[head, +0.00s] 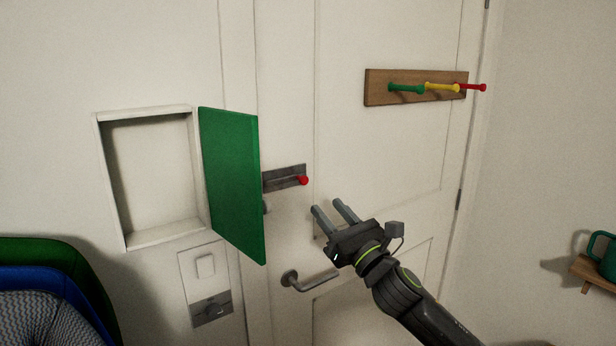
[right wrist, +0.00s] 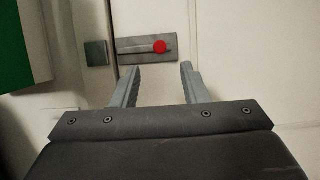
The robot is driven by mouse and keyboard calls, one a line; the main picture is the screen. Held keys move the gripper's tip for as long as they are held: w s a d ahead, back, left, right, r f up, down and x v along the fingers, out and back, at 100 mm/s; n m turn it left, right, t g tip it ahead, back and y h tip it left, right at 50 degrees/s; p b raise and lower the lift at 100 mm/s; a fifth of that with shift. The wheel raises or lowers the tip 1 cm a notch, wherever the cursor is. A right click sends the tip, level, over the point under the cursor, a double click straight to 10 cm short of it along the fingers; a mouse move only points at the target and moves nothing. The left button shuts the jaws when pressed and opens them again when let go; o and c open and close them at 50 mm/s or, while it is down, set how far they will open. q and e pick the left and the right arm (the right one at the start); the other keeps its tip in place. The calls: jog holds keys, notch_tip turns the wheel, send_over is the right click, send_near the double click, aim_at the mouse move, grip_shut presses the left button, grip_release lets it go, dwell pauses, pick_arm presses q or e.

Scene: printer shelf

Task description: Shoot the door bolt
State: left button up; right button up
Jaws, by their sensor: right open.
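The door bolt (head: 284,178) is a grey metal plate with a bar and a red knob (head: 303,180), fixed to the white door (head: 345,140). The knob sits toward the right end of the plate. In the right wrist view the bolt plate (right wrist: 135,51) and red knob (right wrist: 160,47) are beyond my fingertips, with a separate grey keeper plate (right wrist: 96,53) to the left across the door's edge. My right gripper (head: 327,208) is open and empty, below and right of the knob, apart from it. My left gripper is not in view.
An open green cabinet door (head: 232,185) juts out just left of the bolt and hides the keeper in the head view. A door handle (head: 310,280) is below. A wooden peg rack (head: 380,88) is up right. A switch panel (head: 206,267) is lower left.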

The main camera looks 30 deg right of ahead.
aim_at(305, 182)
jog(key=p+x, duration=0.3)
jog(key=x, duration=0.6)
jog(key=shift+w, duration=0.15)
grip_shut()
